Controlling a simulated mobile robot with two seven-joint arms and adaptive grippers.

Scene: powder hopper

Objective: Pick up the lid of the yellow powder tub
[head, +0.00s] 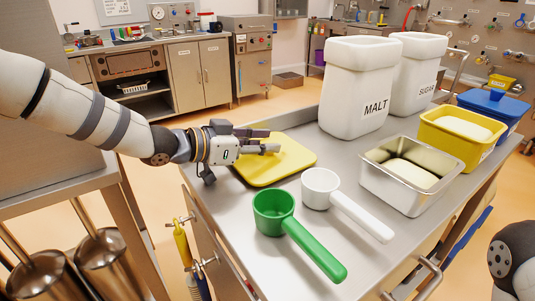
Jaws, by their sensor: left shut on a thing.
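The yellow lid (289,166) is at the left edge of the steel table in the head view. My left gripper (272,146) is over its far left part, with its fingers shut on the lid. I cannot tell whether the lid rests on the table or is slightly raised. The yellow powder tub (455,148) stands uncovered at the right of the table, with pale powder (464,128) showing inside. Part of my right arm shows at the lower right, but its gripper is out of view.
On the steel table (229,213) are a green scoop (290,228), a white scoop (335,196), and a steel pan (394,187) with powder. White MALT (352,100) and SUGAR (415,85) bins stand behind. A blue tub (503,107) is beyond the yellow tub.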

